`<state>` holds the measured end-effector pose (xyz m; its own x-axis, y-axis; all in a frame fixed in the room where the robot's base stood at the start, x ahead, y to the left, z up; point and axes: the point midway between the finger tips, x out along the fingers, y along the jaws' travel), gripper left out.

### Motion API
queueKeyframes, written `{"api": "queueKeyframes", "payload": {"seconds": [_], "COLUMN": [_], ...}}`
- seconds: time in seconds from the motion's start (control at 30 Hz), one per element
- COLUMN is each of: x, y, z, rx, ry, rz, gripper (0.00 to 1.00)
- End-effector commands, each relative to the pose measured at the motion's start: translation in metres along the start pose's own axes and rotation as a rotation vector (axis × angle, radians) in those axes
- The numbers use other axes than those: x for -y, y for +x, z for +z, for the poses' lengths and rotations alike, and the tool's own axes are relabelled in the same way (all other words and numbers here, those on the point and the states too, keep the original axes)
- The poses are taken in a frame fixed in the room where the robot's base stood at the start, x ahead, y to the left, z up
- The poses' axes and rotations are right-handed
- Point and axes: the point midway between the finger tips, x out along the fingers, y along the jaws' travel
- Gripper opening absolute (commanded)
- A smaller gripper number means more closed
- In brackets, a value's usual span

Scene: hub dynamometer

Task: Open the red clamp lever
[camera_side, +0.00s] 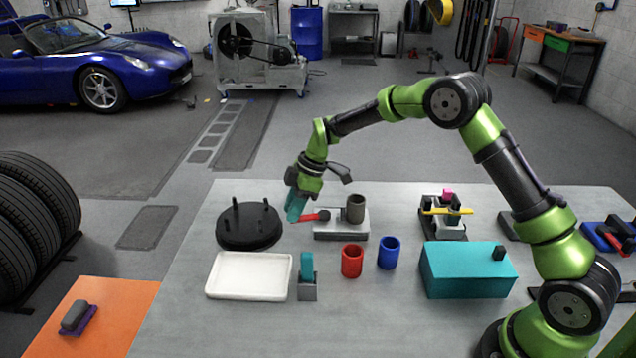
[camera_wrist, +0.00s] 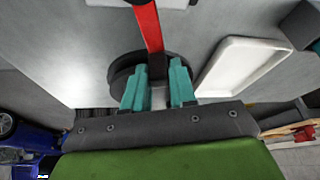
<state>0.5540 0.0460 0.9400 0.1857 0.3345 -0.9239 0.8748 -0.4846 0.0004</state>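The red clamp lever (camera_side: 312,217) sticks out to the left from a clamp on a light grey base plate (camera_side: 340,236). A dark upright cylinder (camera_side: 356,208) stands on that base. My gripper (camera_side: 297,207), with teal fingers, is at the lever's free left end. In the wrist view the red lever (camera_wrist: 148,25) runs down from the top edge towards my gripper (camera_wrist: 158,85). Its dark end sits between the two fingers, which stand apart with a narrow gap. I cannot tell whether they press on it.
A black round base with pegs (camera_side: 249,224) stands left of the lever. A white tray (camera_side: 248,296), a teal part in a grey holder (camera_side: 308,285), a red cup (camera_side: 352,261) and a blue cup (camera_side: 388,252) lie nearer the front. A teal box (camera_side: 467,275) is right.

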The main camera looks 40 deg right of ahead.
Motion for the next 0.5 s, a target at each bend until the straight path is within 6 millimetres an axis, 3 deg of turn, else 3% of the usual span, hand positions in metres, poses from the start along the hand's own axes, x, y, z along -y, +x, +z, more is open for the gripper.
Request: {"api": "queueKeyframes", "payload": {"seconds": [0.1,0.5], "x": [0.0,0.0017], "y": [-0.0003,-0.0006], "z": [-0.0001,-0.0001], "rx": [0.0,-0.001], "ry": [0.0,-0.019], "rz": [0.0,-0.009], "gripper": [0.0,0.0]}}
